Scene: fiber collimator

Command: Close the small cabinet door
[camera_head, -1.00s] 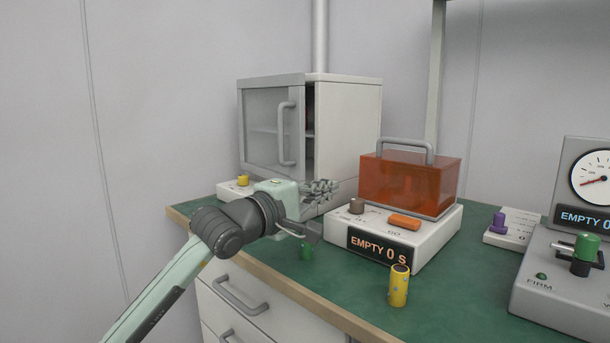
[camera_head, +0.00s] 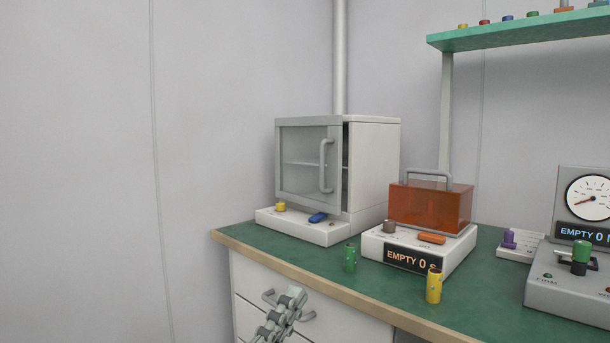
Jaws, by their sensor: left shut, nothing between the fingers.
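The small cabinet (camera_head: 374,165) is a pale box on the bench. Its grey-framed glass door (camera_head: 308,150) faces front, with a curved grey handle (camera_head: 326,166) near its right edge. A narrow dark gap shows between the door's right edge and the cabinet body, so the door looks slightly ajar. A shelf shows through the glass. My left gripper (camera_head: 290,299) is low in the picture, in front of the bench drawers, below and well apart from the door. It is shut and empty. My right gripper is not in view.
The cabinet's base carries a yellow knob (camera_head: 280,206) and a blue switch (camera_head: 318,217). Green (camera_head: 350,257) and yellow (camera_head: 434,285) cylinders stand near the front edge of the bench (camera_head: 385,303). An orange box (camera_head: 425,207) sits on a device reading EMPTY. A shelf (camera_head: 520,27) hangs upper right.

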